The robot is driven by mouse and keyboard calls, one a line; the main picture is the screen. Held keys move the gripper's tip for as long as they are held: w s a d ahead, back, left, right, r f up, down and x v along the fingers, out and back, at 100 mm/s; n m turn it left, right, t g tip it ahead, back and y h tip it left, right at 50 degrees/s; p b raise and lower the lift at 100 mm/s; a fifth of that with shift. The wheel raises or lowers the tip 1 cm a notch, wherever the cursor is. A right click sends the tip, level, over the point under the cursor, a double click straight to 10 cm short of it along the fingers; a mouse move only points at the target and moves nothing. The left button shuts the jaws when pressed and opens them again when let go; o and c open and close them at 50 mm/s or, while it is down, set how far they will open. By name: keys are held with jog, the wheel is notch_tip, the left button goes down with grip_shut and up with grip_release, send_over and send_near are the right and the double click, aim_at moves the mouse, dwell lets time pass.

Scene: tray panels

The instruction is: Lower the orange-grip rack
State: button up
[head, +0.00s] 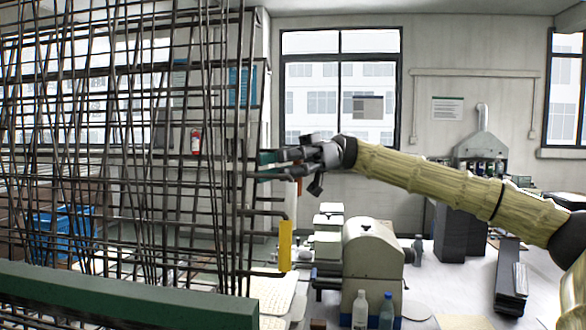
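Dark wire racks (130,150) stand upright and overlap across the left of the head view. I cannot tell where one panel ends and another begins. A yellow-orange grip (285,246) sits upright on a bent dark handle rod at the right edge of the racks. My gripper (262,166) points left at the racks' right edge, above this grip and apart from it. Dark teal pieces show at its fingertips; I cannot tell whether they are finger pads or another grip. The finger gap is unclear.
A dark green beam (130,296) crosses the lower left in front of the racks. A beige machine (372,258) stands on the bench below my arm, with a clear bottle (360,310) and a blue bottle (387,312) before it. A blue crate (65,235) shows behind the wires.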

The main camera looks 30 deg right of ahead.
jog(key=s+v, duration=0.1)
jog(key=v, duration=0.7)
jog(key=shift+d, duration=0.45)
jog(key=shift+a, duration=0.15)
jog(key=shift+w+a+b, duration=0.15)
jog(key=shift+a+b, duration=0.05)
jog(key=shift+b, duration=0.15)
jog(key=shift+d+f+b, duration=0.1)
jog(key=shift+d+b, duration=0.3)
jog(key=shift+d, duration=0.15)
